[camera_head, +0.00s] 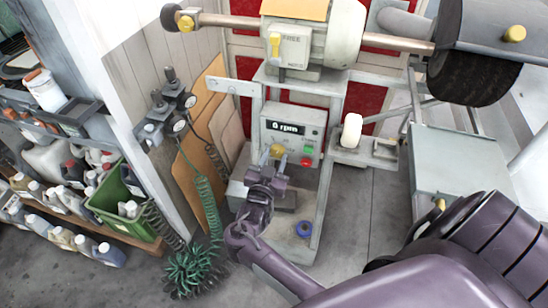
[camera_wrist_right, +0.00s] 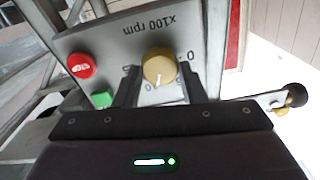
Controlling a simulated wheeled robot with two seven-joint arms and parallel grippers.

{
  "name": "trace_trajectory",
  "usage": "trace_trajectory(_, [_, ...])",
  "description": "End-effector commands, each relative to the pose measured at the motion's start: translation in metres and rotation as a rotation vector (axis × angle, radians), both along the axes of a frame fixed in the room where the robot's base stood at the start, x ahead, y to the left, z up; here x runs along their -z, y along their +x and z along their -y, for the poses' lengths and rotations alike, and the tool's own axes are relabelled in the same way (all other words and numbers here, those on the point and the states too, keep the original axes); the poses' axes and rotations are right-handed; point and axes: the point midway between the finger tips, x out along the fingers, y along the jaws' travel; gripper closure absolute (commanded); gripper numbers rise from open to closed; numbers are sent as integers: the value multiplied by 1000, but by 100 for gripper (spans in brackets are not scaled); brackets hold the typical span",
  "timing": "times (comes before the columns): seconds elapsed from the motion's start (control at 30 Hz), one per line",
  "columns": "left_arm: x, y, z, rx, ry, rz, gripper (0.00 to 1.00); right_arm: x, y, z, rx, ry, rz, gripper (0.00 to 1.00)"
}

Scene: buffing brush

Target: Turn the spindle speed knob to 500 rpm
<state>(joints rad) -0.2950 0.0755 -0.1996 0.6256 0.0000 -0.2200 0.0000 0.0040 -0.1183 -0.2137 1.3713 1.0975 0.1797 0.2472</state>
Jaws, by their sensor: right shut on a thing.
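The spindle speed knob is a round yellow dial (camera_head: 278,150) on the grey control panel (camera_head: 293,117). The display (camera_head: 286,128) above it reads 0 rpm. In the right wrist view the knob (camera_wrist_right: 158,66) appears upside down, with a white pointer mark, next to the inverted "x100 rpm" lettering. My right gripper (camera_head: 290,163) reaches up to the panel from below. In the wrist view its two dark fingers (camera_wrist_right: 159,86) stand on either side of the knob and are shut on it. The fingers hide part of the dial's scale. My left gripper is not in view.
A red button (camera_head: 307,161) and a green button (camera_head: 308,150) sit close beside the knob. The motor with its shaft and brushes (camera_head: 480,75) is above. A green coiled hose (camera_head: 190,270) and bottle shelves stand left. Grey floor shows at the front.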

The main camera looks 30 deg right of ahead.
Motion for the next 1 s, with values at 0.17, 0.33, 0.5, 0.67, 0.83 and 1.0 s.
trace_trajectory(0.17, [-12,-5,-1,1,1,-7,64,-4,0,1,2,-97,-113,86])
trace_trajectory(0.33, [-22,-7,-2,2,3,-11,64,-4,0,1,2,-203,-237,86])
trace_trajectory(0.5, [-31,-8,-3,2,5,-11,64,-4,1,2,3,-307,-358,86])
trace_trajectory(0.67, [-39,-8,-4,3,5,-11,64,-4,1,2,3,-398,-461,86])
trace_trajectory(0.83, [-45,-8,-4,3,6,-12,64,-4,1,2,4,-476,-553,86])
trace_trajectory(1.0, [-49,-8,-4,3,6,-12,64,-3,1,2,5,-533,-619,86])
